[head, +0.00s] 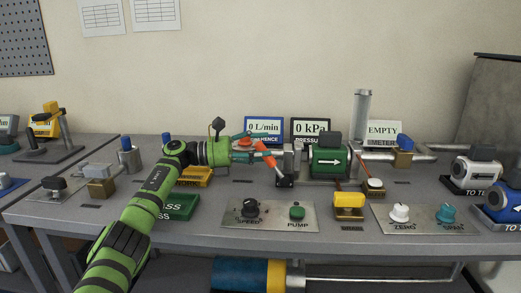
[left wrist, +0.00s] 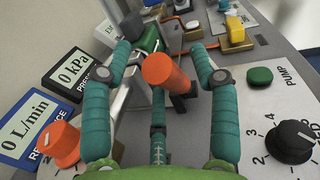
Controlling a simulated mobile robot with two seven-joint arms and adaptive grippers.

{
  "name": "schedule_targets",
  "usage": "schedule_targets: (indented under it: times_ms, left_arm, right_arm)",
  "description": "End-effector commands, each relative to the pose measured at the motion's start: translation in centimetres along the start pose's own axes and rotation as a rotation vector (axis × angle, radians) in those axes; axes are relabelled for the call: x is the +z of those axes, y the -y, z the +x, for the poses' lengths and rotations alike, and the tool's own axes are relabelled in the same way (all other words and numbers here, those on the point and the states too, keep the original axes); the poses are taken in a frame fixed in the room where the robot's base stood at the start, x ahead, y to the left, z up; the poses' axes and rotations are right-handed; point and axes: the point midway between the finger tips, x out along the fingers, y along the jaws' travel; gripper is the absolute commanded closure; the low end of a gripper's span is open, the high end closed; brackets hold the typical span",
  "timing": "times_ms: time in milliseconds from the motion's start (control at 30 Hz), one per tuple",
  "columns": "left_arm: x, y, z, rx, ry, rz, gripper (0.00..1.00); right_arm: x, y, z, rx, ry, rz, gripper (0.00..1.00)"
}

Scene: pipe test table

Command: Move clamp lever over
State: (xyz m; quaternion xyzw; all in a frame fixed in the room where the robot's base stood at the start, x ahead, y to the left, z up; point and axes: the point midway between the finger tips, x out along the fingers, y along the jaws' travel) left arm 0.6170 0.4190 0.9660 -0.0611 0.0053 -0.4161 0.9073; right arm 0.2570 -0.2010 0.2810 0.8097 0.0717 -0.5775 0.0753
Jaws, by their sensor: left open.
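The clamp lever (head: 268,160) has an orange-red grip and stands tilted on a dark base, left of the green flow block (head: 328,162). In the left wrist view its round orange end (left wrist: 168,75) shows between my teal fingers, with a gap on both sides. My left gripper (head: 270,148) is open and reaches in from the left around the lever; its fingertips (left wrist: 160,48) extend past the orange end. Part of the lever is hidden behind the fingers in the head view. A second orange grip (left wrist: 60,143) shows outside the fingers at lower left. My right gripper is not in view.
Displays reading 0 L/min (head: 263,130) and 0 kPa (head: 310,131) stand behind. The panel with the black speed knob (head: 250,207) and green pump button (head: 297,212) lies in front. A yellow block (head: 349,201) sits right of it. A clear upright tube (head: 361,117) stands further right.

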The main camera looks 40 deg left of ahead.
Motion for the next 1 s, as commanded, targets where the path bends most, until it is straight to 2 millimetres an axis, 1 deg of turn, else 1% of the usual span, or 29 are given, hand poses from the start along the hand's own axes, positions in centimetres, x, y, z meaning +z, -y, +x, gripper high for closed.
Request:
schedule_targets:
  times_ms: [167,400,500,600,767,1000]
  left_arm:
    - [-0.1,-0.1,-2.4,0.005,-0.003,-0.001,0.40]
    - [0.0,-0.1,-7.6,0.005,0.000,-0.002,0.40]
    - [0.1,-0.1,-9.4,0.004,0.002,-0.001,0.40]
    - [0.1,-0.1,-10.7,0.003,0.003,-0.002,0.40]
    - [0.1,0.0,-11.8,0.001,0.003,0.000,0.40]
    - [0.1,0.0,-11.9,0.000,0.003,0.000,0.40]
  right_arm:
    - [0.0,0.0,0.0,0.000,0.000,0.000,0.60]
    - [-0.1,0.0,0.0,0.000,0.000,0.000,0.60]
    - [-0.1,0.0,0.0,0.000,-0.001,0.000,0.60]
    - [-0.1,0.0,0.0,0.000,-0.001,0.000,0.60]
    - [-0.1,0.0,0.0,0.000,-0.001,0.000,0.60]
    - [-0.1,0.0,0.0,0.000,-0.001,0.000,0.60]
